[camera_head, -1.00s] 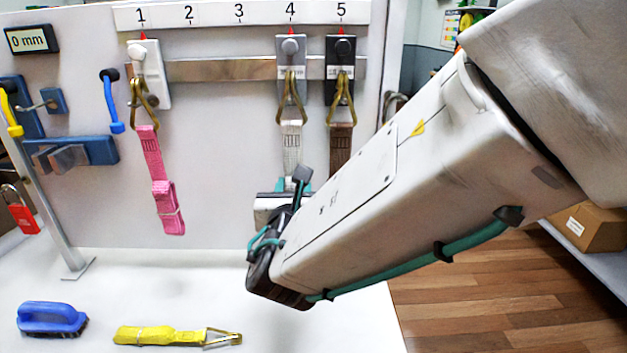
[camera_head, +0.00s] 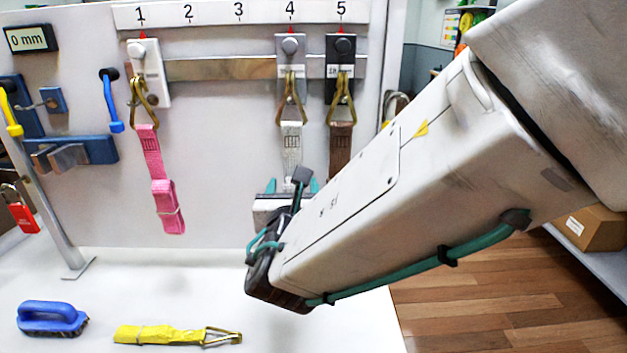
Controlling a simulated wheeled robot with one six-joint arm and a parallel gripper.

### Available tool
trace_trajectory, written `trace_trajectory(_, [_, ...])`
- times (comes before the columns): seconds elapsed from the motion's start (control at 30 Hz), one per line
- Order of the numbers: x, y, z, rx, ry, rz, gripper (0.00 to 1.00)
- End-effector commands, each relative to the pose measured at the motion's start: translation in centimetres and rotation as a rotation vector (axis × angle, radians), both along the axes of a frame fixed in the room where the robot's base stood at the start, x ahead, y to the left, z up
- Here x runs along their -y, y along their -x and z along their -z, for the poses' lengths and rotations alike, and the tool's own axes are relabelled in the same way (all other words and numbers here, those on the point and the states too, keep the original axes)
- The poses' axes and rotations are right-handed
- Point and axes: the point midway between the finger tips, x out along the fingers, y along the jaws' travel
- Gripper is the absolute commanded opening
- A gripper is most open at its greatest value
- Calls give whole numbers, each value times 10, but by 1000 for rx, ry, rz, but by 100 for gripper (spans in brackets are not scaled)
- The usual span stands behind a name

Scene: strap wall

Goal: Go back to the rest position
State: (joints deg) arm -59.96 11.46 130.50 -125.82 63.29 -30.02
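My gripper (camera_head: 292,186) is low in front of the wall panel, at the lower end of the white strap (camera_head: 291,145). Its teal fingertips show apart on either side of the strap, so it looks open. My arm hides part of the gripper. The white strap hangs by a brass hook from the grey holder (camera_head: 291,62) under number 4. I cannot tell whether the fingers touch the strap.
A brown strap (camera_head: 341,140) hangs under 5, close to my arm, and a pink strap (camera_head: 163,190) under 1. A yellow strap (camera_head: 160,334) and a blue brush (camera_head: 52,317) lie on the white table (camera_head: 180,285). The panel under 2 and 3 is free.

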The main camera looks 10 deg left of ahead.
Motion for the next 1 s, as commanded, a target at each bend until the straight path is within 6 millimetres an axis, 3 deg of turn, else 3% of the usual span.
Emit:
trace_trajectory(0.4, [15,63,-2,1,0,-2,57])
trace_trajectory(0.53, [18,69,-2,-11,-35,9,57])
trace_trajectory(0.63, [39,68,11,-81,-107,106,57])
trace_trajectory(0.77, [98,67,27,-214,-286,362,57])
trace_trajectory(0.87, [168,67,33,-305,-487,651,57])
trace_trajectory(1.0, [262,88,43,-398,-802,1082,57])
